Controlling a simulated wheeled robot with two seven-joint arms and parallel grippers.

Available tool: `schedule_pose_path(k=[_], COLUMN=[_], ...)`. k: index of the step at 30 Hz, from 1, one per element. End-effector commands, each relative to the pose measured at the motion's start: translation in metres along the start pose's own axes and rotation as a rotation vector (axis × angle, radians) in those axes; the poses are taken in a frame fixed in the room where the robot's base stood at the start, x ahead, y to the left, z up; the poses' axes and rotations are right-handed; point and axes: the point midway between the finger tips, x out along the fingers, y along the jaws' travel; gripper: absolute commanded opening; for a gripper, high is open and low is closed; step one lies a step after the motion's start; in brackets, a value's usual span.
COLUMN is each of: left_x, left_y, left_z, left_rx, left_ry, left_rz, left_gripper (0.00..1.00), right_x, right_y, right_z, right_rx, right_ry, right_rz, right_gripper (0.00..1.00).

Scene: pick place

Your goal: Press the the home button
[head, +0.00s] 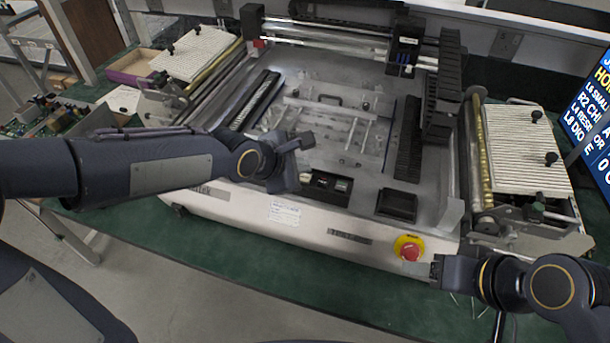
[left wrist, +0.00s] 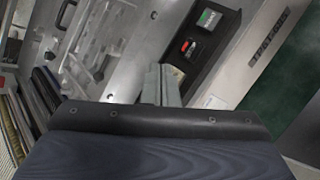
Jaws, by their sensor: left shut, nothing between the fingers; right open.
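My left gripper (head: 300,168) is shut and empty, just left of a recessed black control panel (head: 328,187) on the machine's front edge. In the left wrist view its closed grey fingers (left wrist: 163,84) point at the panel's near end. The fingers look apart from both. My right gripper (head: 434,270) is open, beside a red emergency knob on a yellow base (head: 409,249) on the machine's front face.
The machine (head: 340,235) stands on a green table (head: 240,250). An empty black recess (head: 397,205) lies right of the panel. A gantry head (head: 404,48) is at the back. A monitor (head: 590,110) with text is at the right. A circuit board (head: 50,115) lies at the left.

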Motion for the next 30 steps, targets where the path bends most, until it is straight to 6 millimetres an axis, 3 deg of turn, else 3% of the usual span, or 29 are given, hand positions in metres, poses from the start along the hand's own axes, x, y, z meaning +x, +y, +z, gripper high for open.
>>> schedule_pose_path(k=[30], left_x=[0.006], left_y=[-0.004], left_z=[-0.004], left_rx=[0.0], left_ry=[0.0], left_rz=[0.0], left_gripper=[0.0], right_x=[0.009], right_y=[0.004], right_z=[0.005], right_rx=[0.0], right_ry=[0.0], right_rz=[0.0], right_gripper=[0.59])
